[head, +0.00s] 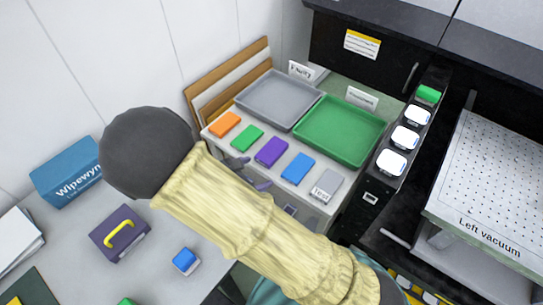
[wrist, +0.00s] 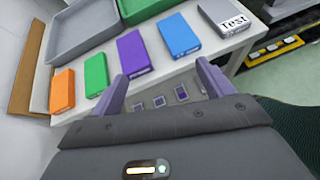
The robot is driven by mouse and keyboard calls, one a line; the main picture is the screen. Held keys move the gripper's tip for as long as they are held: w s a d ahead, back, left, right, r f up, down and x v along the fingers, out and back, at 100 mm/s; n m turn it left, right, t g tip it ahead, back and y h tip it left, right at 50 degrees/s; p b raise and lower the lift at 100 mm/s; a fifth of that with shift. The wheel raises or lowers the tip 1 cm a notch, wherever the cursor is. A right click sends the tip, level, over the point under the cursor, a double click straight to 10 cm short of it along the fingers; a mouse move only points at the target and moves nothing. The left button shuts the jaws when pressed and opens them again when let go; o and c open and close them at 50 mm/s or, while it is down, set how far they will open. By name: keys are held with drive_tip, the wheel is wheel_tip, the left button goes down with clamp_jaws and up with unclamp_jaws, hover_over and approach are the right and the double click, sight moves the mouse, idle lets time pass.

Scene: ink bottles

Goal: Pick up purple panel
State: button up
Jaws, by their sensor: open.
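The purple panel (head: 271,151) lies in a row of coloured panels on a white shelf top, between the green and blue panels. It also shows in the wrist view (wrist: 136,53), just beyond the left fingertip and left of the middle of the jaws. My gripper (wrist: 163,84) is open with nothing between its two purple-grey fingers. In the head view my gripper (head: 252,173) is mostly hidden behind my arm, at the shelf's near edge. The fingers are apart from the panel.
Orange (head: 225,124), green (head: 247,138) and blue panels (head: 298,168) and a grey "Test" block (head: 326,186) share the row. Grey (head: 270,84) and green trays (head: 338,107) stand behind. A purple case (head: 119,232) with a yellow handle is on the left table.

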drive_tip(key=a+n+t, duration=0.2)
drive_tip(key=a, duration=0.1)
drive_tip(key=a+f+n, duration=0.1)
drive_tip(key=shift+w+a+t+y, duration=0.15)
drive_tip(key=shift+t+y, duration=0.15)
drive_tip(key=shift+t, duration=0.1)
drive_tip(key=shift+w, duration=0.1)
approach(271, 151)
drive_tip(key=x, duration=0.5)
drive_tip(key=shift+d+f, duration=0.25)
drive_tip(key=shift+w+d+p, duration=0.2)
drive_tip(key=shift+w+p, duration=0.1)
drive_tip(key=shift+w, duration=0.05)
drive_tip(key=x, duration=0.4)
drive_tip(key=shift+w+p, duration=0.3)
drive_tip(key=shift+p, duration=0.05)
